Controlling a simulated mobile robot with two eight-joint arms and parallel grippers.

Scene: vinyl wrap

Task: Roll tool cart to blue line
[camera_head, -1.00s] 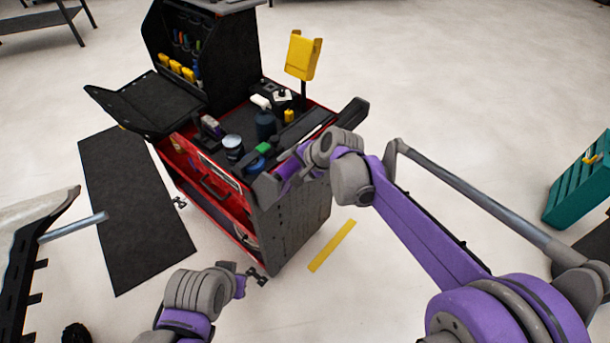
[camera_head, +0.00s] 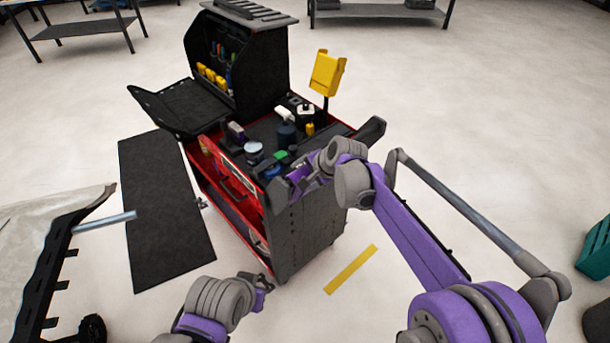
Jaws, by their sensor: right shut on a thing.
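The red and black tool cart (camera_head: 300,232) stands upright left of centre, with its lid flap folded out to the left. My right gripper (camera_head: 297,187) is at the cart's near upper edge, shut on the cart, probably its handle; the contact is partly hidden by my wrist. My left gripper (camera_head: 262,285) is low in front of the cart's near lower corner; its fingers are too small to judge and it seems apart from the cart. A yellow strip (camera_head: 351,269) lies on the floor right of the cart. No blue line shows.
A black mat (camera_head: 160,215) lies left of the cart. A wheeled dark frame with a pale sheet (camera_head: 50,225) stands at the left edge. Tables (camera_head: 85,32) stand at the back. A teal case (camera_head: 597,248) is at the right edge. Floor right of the cart is open.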

